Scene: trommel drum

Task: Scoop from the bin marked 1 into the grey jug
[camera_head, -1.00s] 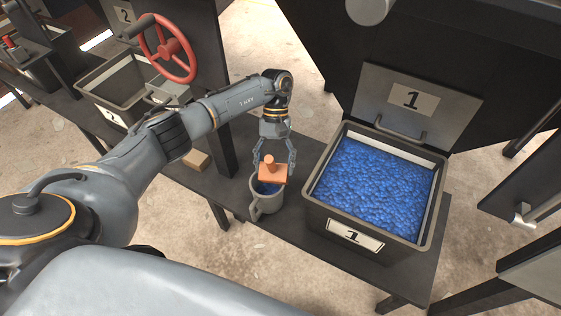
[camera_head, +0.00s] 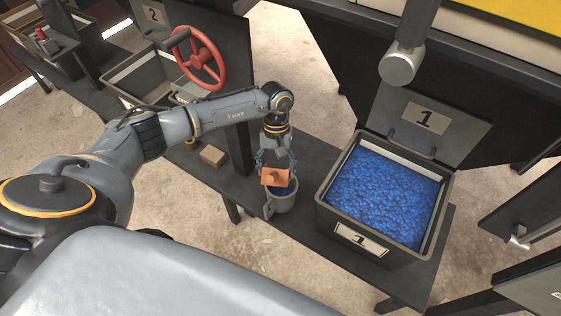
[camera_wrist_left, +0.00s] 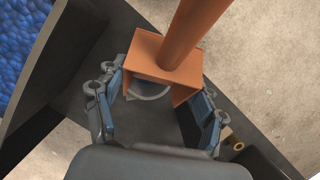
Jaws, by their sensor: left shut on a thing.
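The orange scoop (camera_head: 274,178) is held in my left gripper (camera_head: 277,164), just over the grey jug (camera_head: 284,204). The scoop looks tipped, and I cannot see into its bowl. Blue granules show inside the jug beside the scoop. In the left wrist view, the scoop (camera_wrist_left: 178,58) lies between the fingers of my left gripper (camera_wrist_left: 155,105), its handle reaching up out of the picture. A curved grey rim shows below it. The bin marked 1 (camera_head: 335,226) stands to the right, its lid up and blue granules filling much of it. My right gripper is out of view.
The dark bench (camera_head: 316,150) carries the jug and bin. A small tan block (camera_head: 213,156) lies left of the jug. A red handwheel (camera_head: 199,59) stands by the bin marked 2 (camera_head: 128,72). A grey cylinder (camera_head: 400,66) hangs above the bin marked 1.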

